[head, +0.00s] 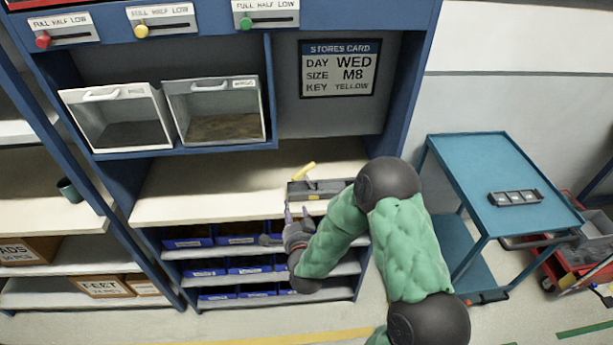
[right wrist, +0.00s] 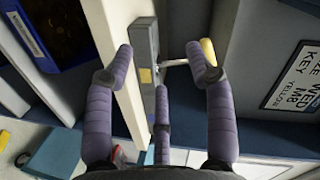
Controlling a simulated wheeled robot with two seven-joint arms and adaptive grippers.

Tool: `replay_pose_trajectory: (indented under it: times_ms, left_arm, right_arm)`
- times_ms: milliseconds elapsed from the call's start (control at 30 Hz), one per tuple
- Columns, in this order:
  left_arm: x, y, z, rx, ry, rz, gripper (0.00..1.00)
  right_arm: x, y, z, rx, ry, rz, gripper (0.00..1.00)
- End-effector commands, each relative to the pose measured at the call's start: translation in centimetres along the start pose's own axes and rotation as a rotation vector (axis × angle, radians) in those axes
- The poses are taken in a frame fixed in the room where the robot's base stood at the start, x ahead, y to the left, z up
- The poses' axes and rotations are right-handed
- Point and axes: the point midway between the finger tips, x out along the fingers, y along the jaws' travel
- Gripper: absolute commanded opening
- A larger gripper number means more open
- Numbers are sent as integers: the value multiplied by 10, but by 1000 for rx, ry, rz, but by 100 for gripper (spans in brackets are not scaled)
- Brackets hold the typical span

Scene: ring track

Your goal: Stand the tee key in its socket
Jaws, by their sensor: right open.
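The tee key has a yellow crossbar handle (head: 303,171) and shows above a grey block (head: 331,186) on the cream worktop. In the right wrist view its yellow handle (right wrist: 209,52) and pale metal shaft (right wrist: 179,62) show beside the grey block (right wrist: 146,42). The shaft's lower end meets or passes behind the block; I cannot tell whether it is in a socket. A yellow square (right wrist: 145,76) marks the block. My right gripper (head: 297,211) is open and empty, in front of the worktop edge; its purple fingers are apart from the key. My left gripper is out of view.
The worktop (head: 215,190) is clear left of the block. Blue bins (head: 235,240) sit on shelves below. Two tilted bins (head: 215,108) and a stores card (head: 340,68) reading "KEY YELLOW" are above. A blue trolley (head: 480,165) stands at the right.

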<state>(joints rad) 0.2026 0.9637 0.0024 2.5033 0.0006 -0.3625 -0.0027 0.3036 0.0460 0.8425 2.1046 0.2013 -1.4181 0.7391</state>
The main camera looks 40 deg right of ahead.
Motion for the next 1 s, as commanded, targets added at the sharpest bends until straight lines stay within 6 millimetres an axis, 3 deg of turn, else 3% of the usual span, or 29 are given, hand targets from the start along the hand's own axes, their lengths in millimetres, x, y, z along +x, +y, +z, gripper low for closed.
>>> replay_pose_trajectory:
  times_ms: [100, 233, 1000]
  left_arm:
    - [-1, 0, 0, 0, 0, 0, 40]
    - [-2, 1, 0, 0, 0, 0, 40]
    - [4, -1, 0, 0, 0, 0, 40]
  right_arm:
    - [-3, -18, -30, 66, 103, -68, 55]
    - [-6, -26, -46, 103, 157, -106, 55]
    - [73, -37, -63, 108, 167, -114, 55]
